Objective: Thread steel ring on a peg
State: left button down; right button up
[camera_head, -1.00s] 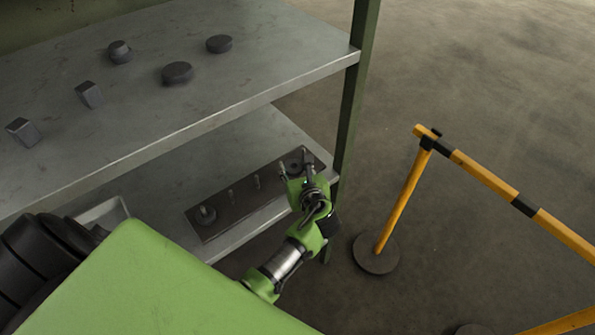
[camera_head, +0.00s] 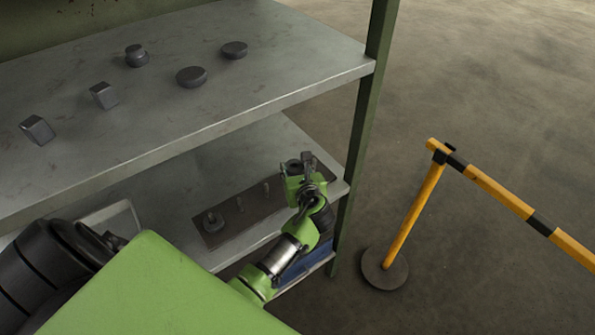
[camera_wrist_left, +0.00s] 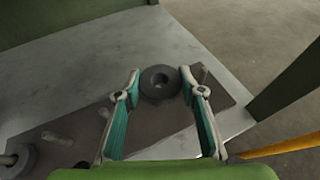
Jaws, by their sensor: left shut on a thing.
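My left gripper (camera_head: 300,168) is shut on a dark steel ring (camera_wrist_left: 160,83), with a fingertip on either side of it in the left wrist view. The ring is over the right end of the dark peg board (camera_head: 245,220); its height above the board is hard to tell. The board lies on the lower shelf and carries short upright pegs, such as this one (camera_head: 240,203) and another (camera_head: 266,188). A second ring (camera_head: 213,222) sits around a peg at the board's left end; it also shows in the left wrist view (camera_wrist_left: 18,160). My right gripper is not in view.
The upper shelf (camera_head: 270,75) overhangs the back of the lower one and holds several dark metal pieces. A green shelf post (camera_head: 362,130) stands close right of my gripper. A yellow-black barrier (camera_head: 415,210) stands on the floor farther right.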

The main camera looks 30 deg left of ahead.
pick_arm(q)
jog(key=shift+w+a, duration=0.35)
jog(key=shift+a, duration=0.5)
jog(key=shift+d+f+b, duration=0.1)
jog(key=shift+f+b, duration=0.75)
jog(key=shift+f, duration=0.35)
jog(key=c, duration=1.3)
grip_release()
jog(key=shift+o, duration=0.2)
jog(key=shift+f, duration=0.1)
